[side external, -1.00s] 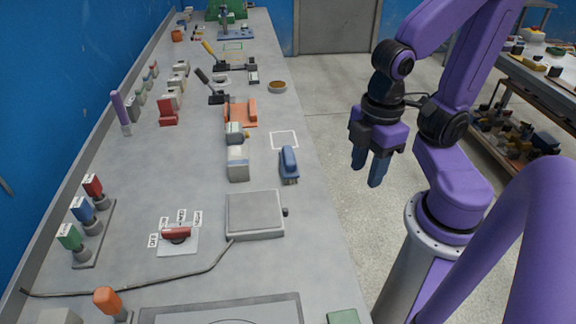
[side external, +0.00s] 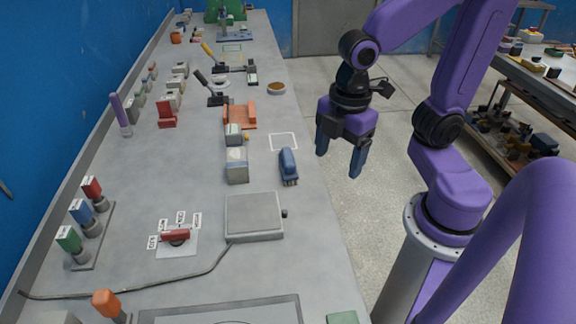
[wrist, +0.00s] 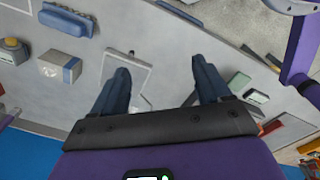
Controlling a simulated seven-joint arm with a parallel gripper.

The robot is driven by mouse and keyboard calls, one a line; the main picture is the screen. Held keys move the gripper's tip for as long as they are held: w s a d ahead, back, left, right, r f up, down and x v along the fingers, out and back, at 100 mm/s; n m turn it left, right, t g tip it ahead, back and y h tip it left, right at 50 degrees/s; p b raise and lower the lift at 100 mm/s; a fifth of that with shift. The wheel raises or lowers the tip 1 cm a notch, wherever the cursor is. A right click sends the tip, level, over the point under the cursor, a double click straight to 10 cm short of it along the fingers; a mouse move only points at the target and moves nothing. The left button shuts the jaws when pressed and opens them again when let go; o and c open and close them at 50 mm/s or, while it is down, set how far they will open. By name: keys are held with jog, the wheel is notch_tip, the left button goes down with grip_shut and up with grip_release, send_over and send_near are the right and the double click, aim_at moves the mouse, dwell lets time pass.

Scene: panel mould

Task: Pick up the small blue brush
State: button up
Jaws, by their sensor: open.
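The small blue brush (side external: 288,162) lies on the grey bench near its right edge, bristles toward the camera. It also shows at the top left of the wrist view (wrist: 67,19). My gripper (side external: 340,155) is open and empty, to the right of the brush in the side view and apart from it. In the wrist view its two blue fingers (wrist: 161,70) are spread wide with nothing between them, and the brush is beyond them to the upper left.
A white square outline (side external: 283,141) is marked behind the brush. A grey block (side external: 237,166) stands left of it, and a square grey plate device with a knob (side external: 254,215) is in front. An orange holder (side external: 240,116) stands farther back. Bench around the brush is partly clear.

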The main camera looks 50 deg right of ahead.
jog(key=w+d+n, duration=0.2)
jog(key=w+n, duration=0.3)
jog(key=w, duration=0.4)
jog(key=n+h, duration=0.1)
jog(key=n, duration=0.5)
send_near(288, 156)
jog(key=shift+t, duration=0.3)
jog(key=f, duration=0.5)
jog(key=shift+w+d+f, duration=0.15)
jog(key=shift+d+f, duration=0.1)
jog(key=shift+f, duration=0.05)
jog(key=shift+d+f, duration=0.2)
jog(key=shift+f, duration=2.4)
jog(key=shift+w, duration=0.1)
jog(key=c, duration=1.2)
jog(key=shift+r, duration=0.15)
